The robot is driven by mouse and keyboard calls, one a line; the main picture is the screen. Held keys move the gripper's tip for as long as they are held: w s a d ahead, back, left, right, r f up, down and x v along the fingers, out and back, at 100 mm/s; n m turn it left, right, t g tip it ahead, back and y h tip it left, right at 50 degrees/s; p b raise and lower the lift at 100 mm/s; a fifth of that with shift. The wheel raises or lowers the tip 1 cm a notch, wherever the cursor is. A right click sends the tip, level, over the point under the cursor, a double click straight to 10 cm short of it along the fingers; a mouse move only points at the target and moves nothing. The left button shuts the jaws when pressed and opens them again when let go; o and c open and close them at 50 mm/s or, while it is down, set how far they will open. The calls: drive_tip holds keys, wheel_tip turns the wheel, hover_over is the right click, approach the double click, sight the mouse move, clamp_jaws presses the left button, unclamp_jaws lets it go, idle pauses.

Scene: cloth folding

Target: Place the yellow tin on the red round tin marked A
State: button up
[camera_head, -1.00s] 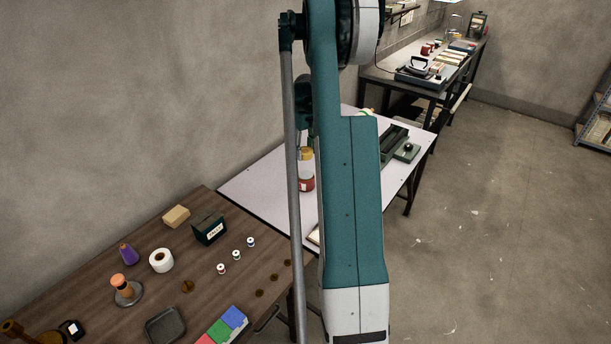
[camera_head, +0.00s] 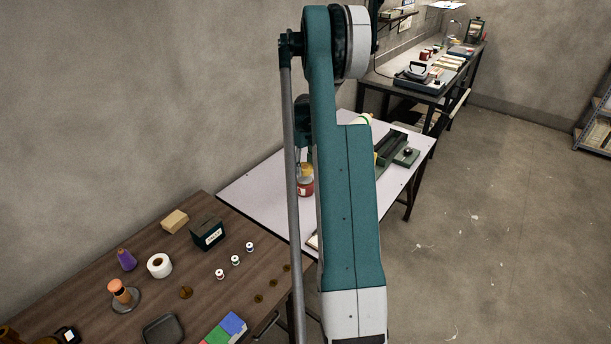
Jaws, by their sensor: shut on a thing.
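The red round tin (camera_head: 306,188) stands on the white table behind my arm, with a pale label on its front. The letter on it is too small to read. The yellow tin (camera_head: 306,171) is right above the red tin and looks to be at its top; I cannot tell whether they touch. My gripper (camera_head: 305,158) is mostly hidden behind my arm and a grey rod, and is shut on the yellow tin from above. The left sides of both tins are partly covered by the rod.
A brown table (camera_head: 190,290) in front carries a dark green box (camera_head: 207,232), a white roll (camera_head: 159,265) and several small items. Bare floor lies to the right.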

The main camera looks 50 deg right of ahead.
sight(305, 173)
drive_tip(key=shift+f, duration=0.2)
drive_tip(key=shift+f, duration=1.7)
drive_tip(key=shift+f+b, duration=0.2)
drive_tip(key=shift+b, duration=0.15)
drive_tip(key=o, duration=1.1)
drive_tip(key=shift+r, duration=0.1)
wheel_tip(305, 173, up, 12)
drive_tip(key=shift+r+p, duration=0.1)
drive_tip(key=shift+p, duration=0.7)
drive_tip(key=shift+a, duration=0.1)
